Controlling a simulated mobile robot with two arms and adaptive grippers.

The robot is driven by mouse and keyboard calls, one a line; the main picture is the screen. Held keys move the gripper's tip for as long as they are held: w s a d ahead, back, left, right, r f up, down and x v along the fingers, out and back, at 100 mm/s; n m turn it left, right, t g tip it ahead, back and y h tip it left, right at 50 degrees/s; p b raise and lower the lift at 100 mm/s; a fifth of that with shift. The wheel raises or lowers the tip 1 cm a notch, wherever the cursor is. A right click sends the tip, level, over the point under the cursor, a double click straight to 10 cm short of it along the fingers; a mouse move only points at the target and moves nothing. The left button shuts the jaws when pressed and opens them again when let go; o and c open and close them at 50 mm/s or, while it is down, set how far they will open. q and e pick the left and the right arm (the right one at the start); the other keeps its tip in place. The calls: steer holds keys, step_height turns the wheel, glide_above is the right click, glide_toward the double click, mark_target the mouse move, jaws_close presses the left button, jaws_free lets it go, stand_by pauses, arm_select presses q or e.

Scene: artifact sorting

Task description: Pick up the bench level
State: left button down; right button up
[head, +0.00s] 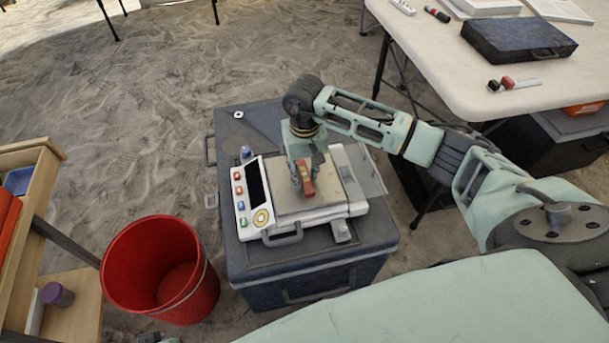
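The bench level appears to be the small red block with a yellow part (307,188) over the plate of a white weighing scale (331,211). My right gripper (306,175) points down at it, with its fingers around the block. The fingers hide part of the block. I cannot tell whether they press on it, or whether it rests on the plate. A small grey and pale green part at the bottom edge of the head view may be my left gripper (155,339); its fingers cannot be made out.
The scale stands on a dark blue case (235,262). A red bucket (124,259) stands to its left, beside a wooden shelf (78,305). A pale table (423,42) at upper right holds a dark case (518,42) and small tools. Sandy floor lies open behind.

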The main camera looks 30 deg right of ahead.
jaws_close()
steer(key=shift+r, duration=0.15)
